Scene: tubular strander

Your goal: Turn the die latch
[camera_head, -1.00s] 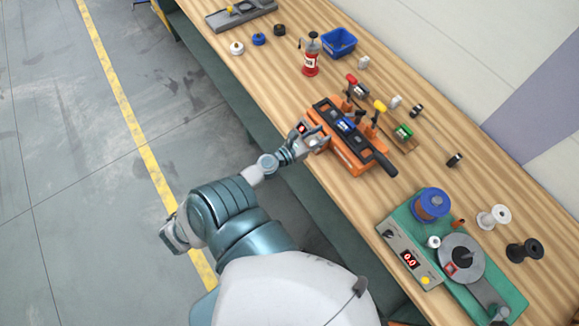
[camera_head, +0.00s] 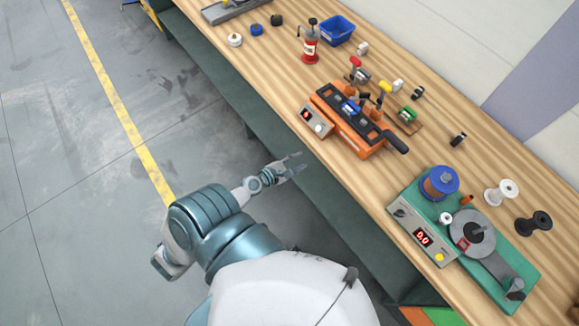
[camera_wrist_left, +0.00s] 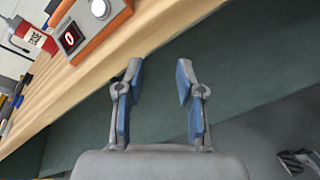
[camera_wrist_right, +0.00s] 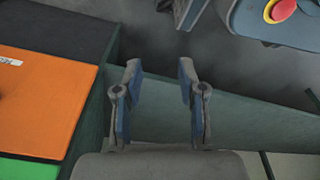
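The orange machine (camera_head: 375,148) stands on the wooden bench, with a black slotted bar on top and a black handle (camera_head: 396,142) at its near right end. Its front panel has a small red display (camera_head: 306,114) and a white button (camera_head: 318,128); both also show in the left wrist view, the button (camera_wrist_left: 100,9) at the top. I cannot tell which part is the die latch. My left gripper (camera_head: 292,165) is open and empty, off the bench edge and apart from the machine. My right gripper (camera_wrist_right: 160,75) is open and empty, seen only in the right wrist view.
A green winding machine (camera_head: 400,228) with a blue-rimmed spool stands on the near right. A red canister (camera_head: 310,48) and a blue bin (camera_head: 337,30) stand behind the orange machine. Several small spools lie around. The floor left of the bench is clear.

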